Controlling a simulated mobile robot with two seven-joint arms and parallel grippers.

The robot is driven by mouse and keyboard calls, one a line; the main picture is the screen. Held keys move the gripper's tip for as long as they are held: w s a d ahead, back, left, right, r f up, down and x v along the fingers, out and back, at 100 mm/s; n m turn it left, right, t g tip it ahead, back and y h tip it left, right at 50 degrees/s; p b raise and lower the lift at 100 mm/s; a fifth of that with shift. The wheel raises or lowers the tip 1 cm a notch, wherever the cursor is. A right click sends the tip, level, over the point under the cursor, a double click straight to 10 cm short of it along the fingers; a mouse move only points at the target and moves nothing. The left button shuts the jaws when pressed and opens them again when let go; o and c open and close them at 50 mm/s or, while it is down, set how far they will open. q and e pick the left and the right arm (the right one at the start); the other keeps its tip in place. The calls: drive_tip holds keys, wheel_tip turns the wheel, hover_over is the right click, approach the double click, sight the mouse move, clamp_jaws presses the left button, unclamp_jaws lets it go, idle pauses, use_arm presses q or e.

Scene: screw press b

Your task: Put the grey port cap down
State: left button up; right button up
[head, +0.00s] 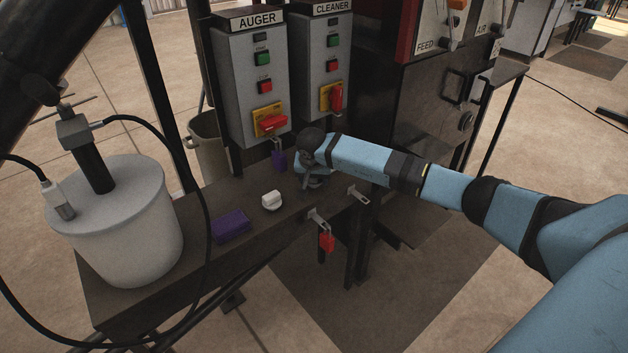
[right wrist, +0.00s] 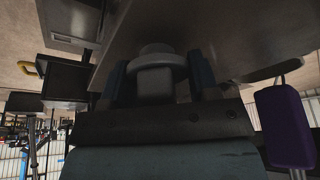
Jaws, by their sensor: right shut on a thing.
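In the head view the cap is hidden or too dark to make out at the gripper. I cannot tell whether it touches the bench top (head: 190,213). My left gripper is not in view.
A white knob-like piece (head: 271,201) and a purple block (head: 230,226) lie on the bench left of the gripper. A purple padlock (head: 279,160) hangs behind; it also shows in the right wrist view (right wrist: 284,126). A red padlock (head: 327,242) hangs at the front edge. A white bucket (head: 125,225) stands left.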

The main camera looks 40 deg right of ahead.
drive_tip(key=shift+f, duration=0.5)
drive_tip(key=shift+f+b, duration=0.5)
drive_tip(key=shift+f, duration=0.1)
drive_tip(key=o, duration=1)
